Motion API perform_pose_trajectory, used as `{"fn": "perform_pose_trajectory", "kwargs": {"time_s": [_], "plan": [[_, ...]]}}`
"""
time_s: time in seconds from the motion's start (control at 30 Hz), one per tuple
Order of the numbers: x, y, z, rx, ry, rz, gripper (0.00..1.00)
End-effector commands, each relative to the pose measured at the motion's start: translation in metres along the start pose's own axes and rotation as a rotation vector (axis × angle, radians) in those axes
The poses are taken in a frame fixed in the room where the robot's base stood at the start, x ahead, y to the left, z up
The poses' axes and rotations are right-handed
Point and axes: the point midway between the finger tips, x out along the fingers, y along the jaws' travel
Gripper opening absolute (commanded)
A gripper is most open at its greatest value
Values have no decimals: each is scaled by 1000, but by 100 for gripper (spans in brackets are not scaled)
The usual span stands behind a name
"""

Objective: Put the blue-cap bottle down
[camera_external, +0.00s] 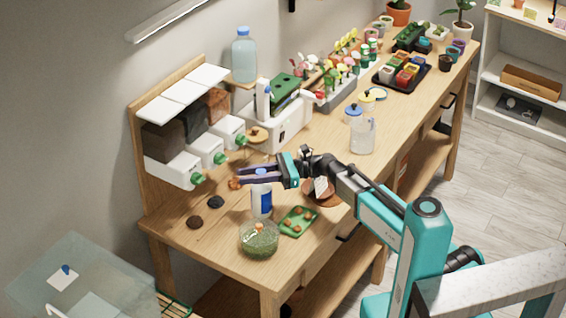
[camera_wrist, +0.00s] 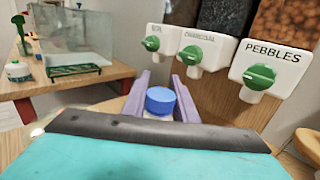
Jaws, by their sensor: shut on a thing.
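The blue-cap bottle (camera_external: 261,198) is white with a blue label and stands upright at the near left part of the wooden bench (camera_external: 190,243). Its blue cap (camera_wrist: 160,99) shows between the purple fingers in the wrist view; the rest of the bottle is mostly hidden there. My gripper (camera_external: 250,177) reaches in from the right and is shut on the bottle near its top. In the wrist view, my gripper (camera_wrist: 160,106) has one finger on each side of the bottle. Whether the bottle's base touches the bench is hard to tell.
A glass bowl of green material (camera_external: 259,240) and a green tray with small brown pieces (camera_external: 298,221) are close to the bottle. Dispensers with green knobs (camera_external: 178,171) stand behind. Dark and brown clumps (camera_external: 195,222) lie to the left. A clear tank (camera_external: 75,270) is at the lower left.

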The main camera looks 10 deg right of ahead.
Motion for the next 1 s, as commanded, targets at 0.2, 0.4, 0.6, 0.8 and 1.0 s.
{"fn": "perform_pose_trajectory", "kwargs": {"time_s": [0.2,0.4,0.6,0.8,1.0], "plan": [[0,0,-2,0,-2,0,0],[0,0,-2,0,0,0,44],[0,0,-2,0,0,0,44],[0,0,-1,0,0,0,44],[-8,0,-1,-1,0,-1,44]]}}
